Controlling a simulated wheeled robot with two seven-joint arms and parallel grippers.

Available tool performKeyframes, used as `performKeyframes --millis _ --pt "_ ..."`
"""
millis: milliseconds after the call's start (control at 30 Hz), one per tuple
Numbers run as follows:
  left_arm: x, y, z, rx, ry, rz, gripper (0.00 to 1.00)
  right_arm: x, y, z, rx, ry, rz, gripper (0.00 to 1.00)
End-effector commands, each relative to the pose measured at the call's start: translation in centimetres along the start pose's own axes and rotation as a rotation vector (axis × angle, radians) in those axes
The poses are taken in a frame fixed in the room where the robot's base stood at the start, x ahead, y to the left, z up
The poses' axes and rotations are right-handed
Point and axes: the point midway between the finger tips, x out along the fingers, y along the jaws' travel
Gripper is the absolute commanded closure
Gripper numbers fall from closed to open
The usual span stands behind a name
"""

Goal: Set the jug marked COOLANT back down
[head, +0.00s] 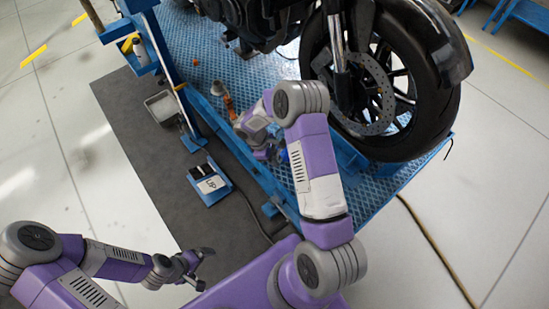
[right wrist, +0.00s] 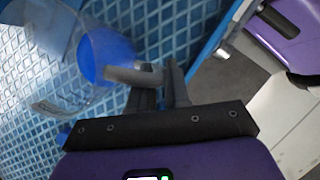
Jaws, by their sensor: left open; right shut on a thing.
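A clear jug with blue liquid (right wrist: 108,58) is in the right wrist view, over the blue patterned platform. No marking on it can be read. I cannot tell whether the jug touches the platform. My left gripper (head: 196,268) is open and empty over the floor at the lower left.
The blue lift platform (head: 240,75) carries a motorcycle, whose front wheel (head: 385,90) is right of my right arm. A small orange item (head: 229,107) and a pale cup-like item (head: 217,88) stand left of my gripper. A pedal box (head: 209,184) and grey tray (head: 163,106) lie on the dark mat.

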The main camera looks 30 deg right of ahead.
Motion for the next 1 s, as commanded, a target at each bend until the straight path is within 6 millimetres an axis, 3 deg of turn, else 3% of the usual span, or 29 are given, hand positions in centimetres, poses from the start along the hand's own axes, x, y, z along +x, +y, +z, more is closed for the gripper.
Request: performKeyframes --millis 967,1000 --pt "0.52 -0.20 -0.02 0.000 0.000 0.000 0.00 0.66 0.01 -0.32 0.001 0.000 0.001 1.00" --pt "0.53 -0.20 -0.02 0.000 0.000 0.000 0.00 0.66 0.01 -0.32 0.001 0.000 0.001 0.78"
